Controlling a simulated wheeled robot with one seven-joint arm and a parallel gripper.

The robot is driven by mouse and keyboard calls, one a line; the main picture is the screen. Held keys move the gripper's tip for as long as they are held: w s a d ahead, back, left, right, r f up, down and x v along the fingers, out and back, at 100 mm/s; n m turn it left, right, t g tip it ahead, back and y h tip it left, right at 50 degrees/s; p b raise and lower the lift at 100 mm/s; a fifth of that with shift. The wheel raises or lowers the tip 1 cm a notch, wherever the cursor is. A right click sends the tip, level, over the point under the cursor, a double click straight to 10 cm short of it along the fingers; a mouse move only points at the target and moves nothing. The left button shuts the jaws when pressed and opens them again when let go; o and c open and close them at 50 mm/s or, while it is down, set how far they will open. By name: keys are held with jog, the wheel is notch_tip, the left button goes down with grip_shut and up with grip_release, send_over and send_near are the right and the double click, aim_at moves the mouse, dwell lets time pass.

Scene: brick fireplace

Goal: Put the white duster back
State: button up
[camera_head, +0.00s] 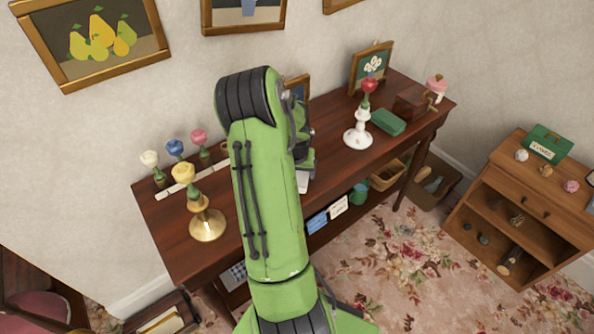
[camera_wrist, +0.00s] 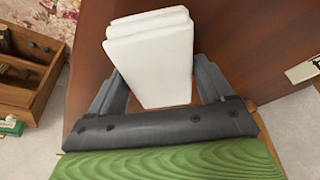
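The white duster (camera_wrist: 155,55) looks like a folded white block or cloth in the wrist view. It sits between the two fingers of my gripper (camera_wrist: 158,78), which appear closed on its sides; the exact contact is partly hidden. In the head view a small white part of it (camera_head: 303,183) shows below my gripper (camera_head: 304,162), over the front part of the dark wooden table (camera_head: 335,135). My arm covers much of the table's middle. I cannot tell whether the duster touches the tabletop.
A white candlestick (camera_head: 358,135), green box (camera_head: 388,122) and picture frame (camera_head: 370,68) stand on the right. A basket (camera_head: 387,175) is on the lower shelf. A wooden cabinet (camera_head: 530,205) stands farther right.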

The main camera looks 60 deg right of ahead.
jog(key=shift+o, duration=1.4)
jog(key=shift+r, duration=0.1)
jog(key=p+v, duration=0.2)
jog(key=v, duration=1)
jog(key=shift+p, duration=0.35)
